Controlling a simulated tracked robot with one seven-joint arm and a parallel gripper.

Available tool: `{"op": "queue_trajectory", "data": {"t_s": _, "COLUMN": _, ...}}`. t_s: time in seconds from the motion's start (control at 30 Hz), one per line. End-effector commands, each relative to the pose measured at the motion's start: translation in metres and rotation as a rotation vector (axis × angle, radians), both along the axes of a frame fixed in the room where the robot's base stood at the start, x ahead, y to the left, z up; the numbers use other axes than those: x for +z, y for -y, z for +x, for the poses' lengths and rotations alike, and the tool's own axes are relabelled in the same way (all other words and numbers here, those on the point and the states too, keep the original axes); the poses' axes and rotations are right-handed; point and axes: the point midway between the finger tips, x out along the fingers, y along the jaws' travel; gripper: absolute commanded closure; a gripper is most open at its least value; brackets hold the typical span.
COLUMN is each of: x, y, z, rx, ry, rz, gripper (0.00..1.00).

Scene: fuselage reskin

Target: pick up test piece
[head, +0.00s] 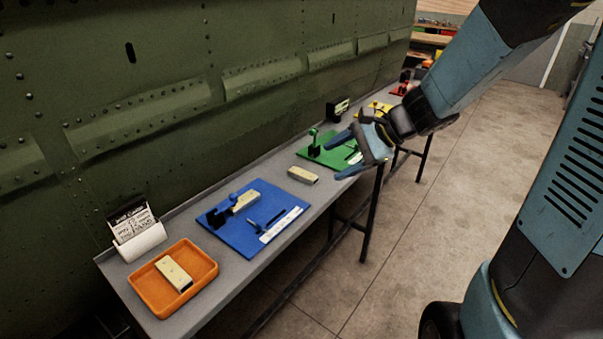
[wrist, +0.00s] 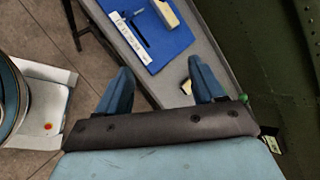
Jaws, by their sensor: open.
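Three cream blocks look like test pieces. One block (head: 303,175) lies loose on the grey bench between the blue and green mats. Another block (head: 245,201) sits at a fixture on the blue mat (head: 283,200). A third block (head: 174,274) lies in the orange tray (head: 145,279). My gripper (head: 333,160) is open and empty, above the bench's front edge, to the right of the loose block. In the wrist view my gripper (wrist: 160,72) shows both fingers apart; a small part of a cream block (wrist: 187,87) shows beside the right finger, the rest hidden.
A green mat (head: 323,156) with a fixture lies beyond the loose block. A card holder (head: 137,232) stands behind the orange tray. The green riveted fuselage wall (head: 180,80) runs along the bench's back. Open floor (head: 420,240) lies in front.

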Motion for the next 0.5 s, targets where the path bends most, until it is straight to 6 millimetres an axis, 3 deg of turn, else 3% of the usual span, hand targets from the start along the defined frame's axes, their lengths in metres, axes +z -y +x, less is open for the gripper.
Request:
{"op": "queue_trajectory", "data": {"t_s": 0.2, "x": -0.035, "y": -0.008, "z": 0.051, "rx": -0.255, "ry": -0.195, "rz": 0.224, "gripper": 0.32}}
{"op": "queue_trajectory", "data": {"t_s": 0.5, "x": -0.093, "y": 0.002, "z": 0.113, "rx": -0.617, "ry": -0.427, "rz": 0.473, "gripper": 0.32}}
